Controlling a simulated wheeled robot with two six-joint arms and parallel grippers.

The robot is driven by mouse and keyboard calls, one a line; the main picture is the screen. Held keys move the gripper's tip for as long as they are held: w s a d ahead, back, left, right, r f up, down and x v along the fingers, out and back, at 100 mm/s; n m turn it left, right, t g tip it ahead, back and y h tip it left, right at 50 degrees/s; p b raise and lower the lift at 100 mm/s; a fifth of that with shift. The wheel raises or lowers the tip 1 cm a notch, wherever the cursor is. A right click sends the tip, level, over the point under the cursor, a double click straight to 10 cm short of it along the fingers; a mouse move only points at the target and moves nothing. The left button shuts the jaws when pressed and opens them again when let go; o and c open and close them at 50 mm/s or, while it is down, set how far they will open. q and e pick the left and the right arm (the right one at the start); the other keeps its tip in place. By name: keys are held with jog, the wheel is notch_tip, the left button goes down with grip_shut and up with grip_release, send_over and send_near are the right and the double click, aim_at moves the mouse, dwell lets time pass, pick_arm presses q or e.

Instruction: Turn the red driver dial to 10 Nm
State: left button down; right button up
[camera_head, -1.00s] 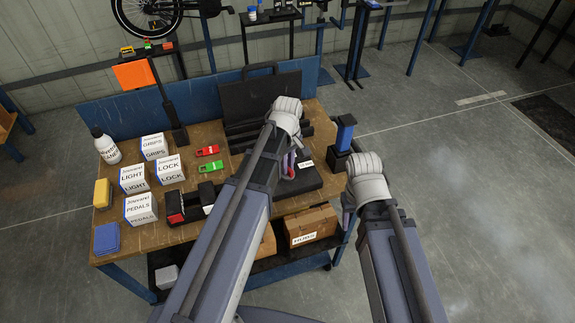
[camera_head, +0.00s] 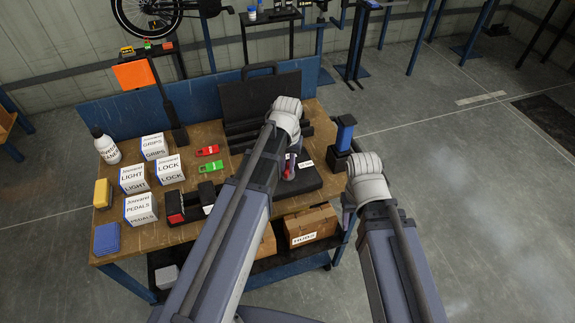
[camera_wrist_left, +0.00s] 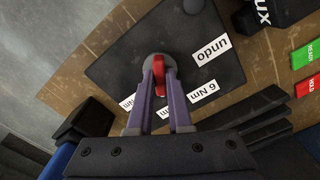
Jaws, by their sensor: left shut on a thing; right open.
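The red driver dial (camera_wrist_left: 159,68) sits on a round grey base on a black plate (camera_wrist_left: 112,62) in the left wrist view. My left gripper (camera_wrist_left: 160,82) is shut on the dial, one purple finger on each side. White labels on the plate read "undo" (camera_wrist_left: 211,49) and "6 Nm" (camera_wrist_left: 202,90). Other white labels (camera_wrist_left: 127,103) are partly behind the fingers, and their numbers cannot be read. In the head view the red dial (camera_head: 289,170) shows just below my left wrist, over the plate (camera_head: 308,182). My right gripper (camera_head: 347,218) is open beside the bench's right edge, mostly hidden by its wrist.
The wooden bench (camera_head: 110,235) holds an open black case (camera_head: 275,98), a blue-topped block (camera_head: 345,132), white boxes (camera_head: 140,208), and red (camera_head: 207,150) and green (camera_head: 211,166) tags. A cardboard box (camera_head: 311,225) is on the lower shelf. Open floor lies to the right.

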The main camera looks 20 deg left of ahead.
aim_at(287, 168)
pick_arm(q)
jog(key=m, duration=0.4)
jog(key=shift+m, duration=2.3)
jog(key=c, duration=0.8)
grip_release()
jog(key=shift+c, duration=0.2)
jog(key=shift+r, duration=0.1)
notch_tip(287, 168, up, 8)
jog(key=p, duration=0.8)
jog(key=shift+f, duration=0.2)
